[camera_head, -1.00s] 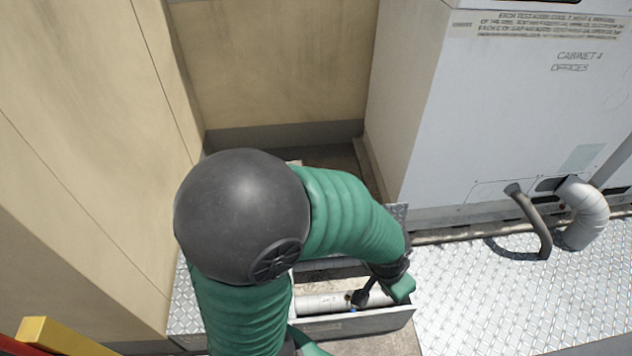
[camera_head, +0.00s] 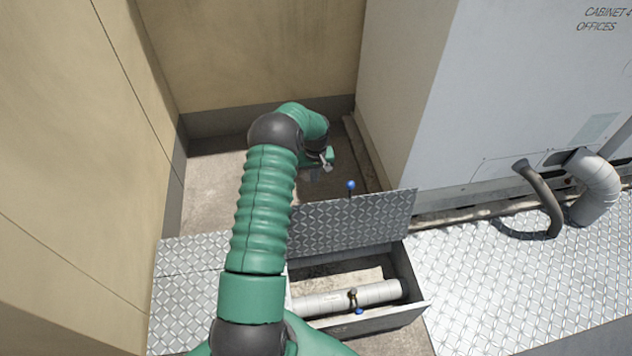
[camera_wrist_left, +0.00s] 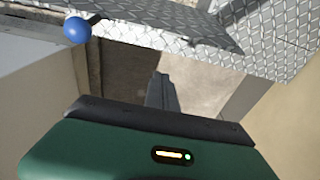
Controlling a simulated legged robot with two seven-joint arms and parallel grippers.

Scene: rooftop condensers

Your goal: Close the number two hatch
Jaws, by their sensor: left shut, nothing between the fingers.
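The hatch lid (camera_head: 352,222), a checker-plate panel, stands raised and tilted at the back edge of an open pit. A blue knob (camera_head: 351,185) on a short dark stem stands at its top edge; a blue knob also shows in the left wrist view (camera_wrist_left: 77,30). I cannot read a number on the hatch. My left gripper (camera_head: 316,174) is shut and empty, behind the raised lid and left of that knob. In the left wrist view its dark fingers (camera_wrist_left: 161,92) point toward the checker plate, apart from it. My right gripper is out of view.
The open pit (camera_head: 385,322) holds a pale pipe (camera_head: 375,293) with a blue-ended valve. Checker plate (camera_head: 520,275) covers the floor at right, below a grey cabinet (camera_head: 490,90) with bent pipes. A tan wall closes the left and back. Bare floor (camera_head: 215,190) lies behind the lid.

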